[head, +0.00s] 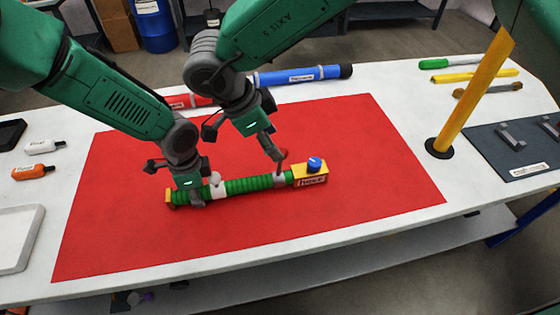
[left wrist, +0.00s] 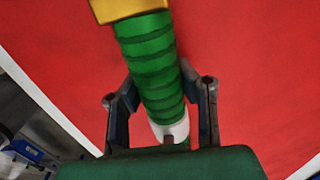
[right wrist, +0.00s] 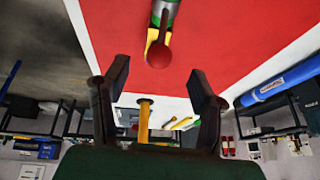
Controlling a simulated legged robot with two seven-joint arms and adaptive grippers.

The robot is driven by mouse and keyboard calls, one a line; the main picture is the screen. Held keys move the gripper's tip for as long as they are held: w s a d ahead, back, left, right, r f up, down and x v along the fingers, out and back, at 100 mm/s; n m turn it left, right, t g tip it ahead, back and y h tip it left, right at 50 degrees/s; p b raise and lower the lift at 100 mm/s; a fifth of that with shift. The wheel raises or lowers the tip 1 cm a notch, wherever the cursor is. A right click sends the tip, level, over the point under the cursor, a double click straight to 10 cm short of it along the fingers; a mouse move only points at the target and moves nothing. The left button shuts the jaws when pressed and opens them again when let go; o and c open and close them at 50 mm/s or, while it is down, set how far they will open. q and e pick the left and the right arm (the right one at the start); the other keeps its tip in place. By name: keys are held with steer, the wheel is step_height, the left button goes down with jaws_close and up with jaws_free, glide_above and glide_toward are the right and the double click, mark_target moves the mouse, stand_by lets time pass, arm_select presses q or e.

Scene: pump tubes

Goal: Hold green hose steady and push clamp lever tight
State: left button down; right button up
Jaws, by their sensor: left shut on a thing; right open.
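A ribbed green hose (head: 250,185) lies on the red mat (head: 350,130), with a yellow block labelled "hose" (head: 318,181) at its right end. My left gripper (head: 192,198) is shut on the hose near its left end, by a white band (head: 219,191). In the left wrist view its fingers flank the hose (left wrist: 150,70). A grey clamp (head: 281,182) sits around the hose near the yellow block. Its lever has a red knob (right wrist: 159,56). My right gripper (head: 276,152) is open and empty, close to the knob; whether they touch I cannot tell.
A blue cap (head: 314,164) tops the yellow block. A yellow post (head: 470,95) stands at the right beside a dark tool mat (head: 485,150). Markers (head: 35,171) and a white tray (head: 20,240) are at the left. The mat's front is clear.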

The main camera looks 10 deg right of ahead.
mark_target(283, 151)
steer(key=shift+x, duration=2.9)
jaws_close()
